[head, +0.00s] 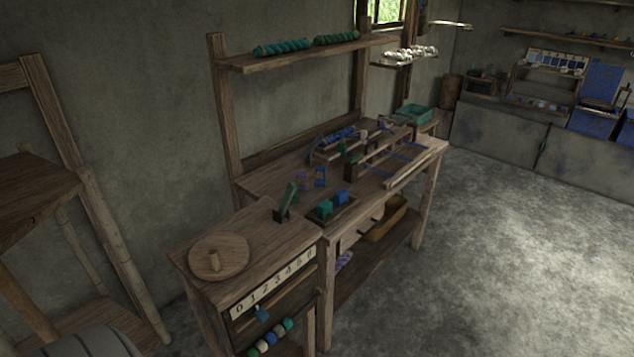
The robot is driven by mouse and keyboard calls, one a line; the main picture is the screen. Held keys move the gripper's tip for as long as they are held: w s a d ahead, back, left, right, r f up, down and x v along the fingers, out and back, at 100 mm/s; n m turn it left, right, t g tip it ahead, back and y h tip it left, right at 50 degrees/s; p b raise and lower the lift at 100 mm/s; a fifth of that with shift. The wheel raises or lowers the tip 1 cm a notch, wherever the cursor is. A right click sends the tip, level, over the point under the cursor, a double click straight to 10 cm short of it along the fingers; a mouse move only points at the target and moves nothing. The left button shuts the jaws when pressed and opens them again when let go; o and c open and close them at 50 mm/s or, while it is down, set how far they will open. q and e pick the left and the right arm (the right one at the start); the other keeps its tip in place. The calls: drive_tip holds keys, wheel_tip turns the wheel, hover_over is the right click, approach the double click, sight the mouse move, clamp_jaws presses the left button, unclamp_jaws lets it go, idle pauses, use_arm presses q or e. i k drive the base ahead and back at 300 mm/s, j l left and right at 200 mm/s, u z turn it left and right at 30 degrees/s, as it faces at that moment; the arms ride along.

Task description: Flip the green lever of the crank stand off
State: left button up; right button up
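The crank stand (190,262) is a small wooden cabinet in the lower middle of the head view. The green lever (290,196) stands on its top at the back right, leaning up and to the right from a small dark base (281,215). A round wooden crank disc (219,256) with an upright peg lies on the left of the top. Neither gripper can be seen, and nothing touches the lever.
A wooden handloom table (262,184) adjoins the stand on the right, with a tray of teal and blue blocks (332,206) near the lever. A number strip (275,285) is on the stand's front. A wooden frame (110,230) stands left. The floor (500,240) at right is clear.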

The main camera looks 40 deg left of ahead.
sight(292, 186)
drive_tip(key=i+l+u, duration=0.1)
drive_tip(key=i+u, duration=0.35)
drive_tip(key=i+l+u, duration=0.2)
drive_tip(key=i+u, duration=0.25)
drive_tip(key=i+l+u, duration=0.6)
drive_tip(key=u, duration=0.3)
drive_tip(key=i+l+u, duration=0.1)
drive_tip(key=l+u, duration=0.35)
drive_tip(key=i+l+u, duration=0.1)
drive_tip(key=l+u, duration=0.6)
drive_tip(key=u, duration=0.25)
